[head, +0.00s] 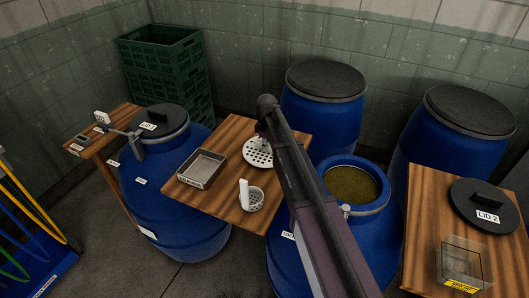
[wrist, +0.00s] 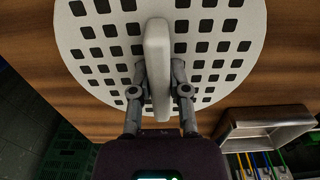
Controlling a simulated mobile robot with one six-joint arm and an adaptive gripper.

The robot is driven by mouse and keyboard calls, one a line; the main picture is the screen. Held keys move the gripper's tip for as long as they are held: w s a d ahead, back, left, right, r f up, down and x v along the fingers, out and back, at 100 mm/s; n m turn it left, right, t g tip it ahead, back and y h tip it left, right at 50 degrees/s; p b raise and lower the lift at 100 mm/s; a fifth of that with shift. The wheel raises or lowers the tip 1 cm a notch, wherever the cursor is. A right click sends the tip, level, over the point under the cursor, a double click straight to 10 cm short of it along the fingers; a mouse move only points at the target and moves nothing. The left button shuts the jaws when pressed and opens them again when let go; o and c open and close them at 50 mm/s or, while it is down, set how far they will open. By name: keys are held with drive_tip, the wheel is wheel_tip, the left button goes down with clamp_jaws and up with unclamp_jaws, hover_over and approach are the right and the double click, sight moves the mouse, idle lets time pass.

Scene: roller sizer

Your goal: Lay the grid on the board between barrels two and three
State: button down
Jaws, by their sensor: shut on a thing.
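The grid is a round white disc (head: 258,157) with rows of square holes and an upright grip bar. In the wrist view the grid (wrist: 90,45) fills the upper middle. My gripper (wrist: 158,88) is shut on its grip bar (wrist: 157,45), with a finger on each side. In the head view my gripper (head: 262,138) is partly hidden by my arm. The grid is level over the back part of the middle wooden board (head: 222,203). I cannot tell whether it touches the board or hangs just above it.
A metal tray (head: 201,169) and a white perforated cup (head: 251,199) stand on the same board. A lidded blue barrel (head: 160,190) is to its left, an open barrel (head: 356,187) to its right. The right board (head: 425,195) holds a black lid (head: 486,207) and a clear box (head: 464,263).

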drive_tip(key=shift+f+b, duration=0.6)
drive_tip(key=shift+f, duration=0.3)
drive_tip(key=shift+f, duration=0.15)
drive_tip(key=c, duration=0.6)
unclamp_jaws()
drive_tip(key=shift+r, duration=0.2)
wheel_tip(320, 180, up, 12)
drive_tip(key=p, duration=1.2)
